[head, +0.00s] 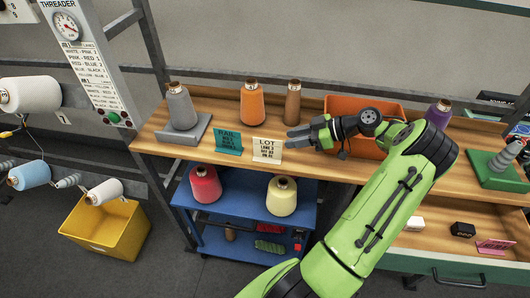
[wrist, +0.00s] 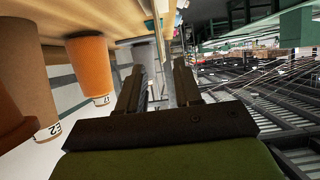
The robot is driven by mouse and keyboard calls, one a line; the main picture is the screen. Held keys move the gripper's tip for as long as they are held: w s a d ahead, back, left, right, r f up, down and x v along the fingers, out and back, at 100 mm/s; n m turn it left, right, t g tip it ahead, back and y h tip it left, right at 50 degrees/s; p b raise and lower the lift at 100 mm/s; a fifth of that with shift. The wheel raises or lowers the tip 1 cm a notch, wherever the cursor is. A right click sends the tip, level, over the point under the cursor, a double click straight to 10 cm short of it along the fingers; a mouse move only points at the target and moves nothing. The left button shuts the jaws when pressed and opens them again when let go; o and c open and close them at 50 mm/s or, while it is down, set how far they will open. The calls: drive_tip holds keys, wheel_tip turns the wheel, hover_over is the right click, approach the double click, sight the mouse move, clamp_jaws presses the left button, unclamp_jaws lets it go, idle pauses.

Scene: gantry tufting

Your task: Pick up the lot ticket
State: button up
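The lot ticket (head: 268,150) is a small cream card with dark "LOT" lettering. It stands upright near the front edge of the wooden bench top, just right of the teal rail card (head: 228,142). My gripper (head: 292,138) is just right of the ticket, pointing left along the bench. A small gap seems to separate them in the head view. In the wrist view my gripper (wrist: 158,85) shows two fingers apart, with no object clearly held between them.
An orange cone (head: 252,103) and a brown cone (head: 292,102) stand behind the ticket. A grey cone (head: 181,107) stands on a grey base at left. An orange bin (head: 345,105) is behind my wrist. A blue cart (head: 240,190) holding cones is below the bench's front edge.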

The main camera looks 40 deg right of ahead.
sight(267, 158)
drive_tip(key=x, duration=0.3)
drive_tip(key=shift+w+a+f, duration=0.1)
drive_tip(key=shift+w+a, duration=0.15)
drive_tip(key=shift+w, duration=0.1)
drive_tip(key=p+x, duration=0.1)
drive_tip(key=x, duration=0.4)
drive_tip(key=shift+w+a+f, duration=0.1)
drive_tip(key=shift+a+f, duration=0.05)
drive_tip(key=shift+a, duration=0.05)
drive_tip(key=shift+d, duration=0.1)
drive_tip(key=shift+c, duration=1.1)
clamp_jaws()
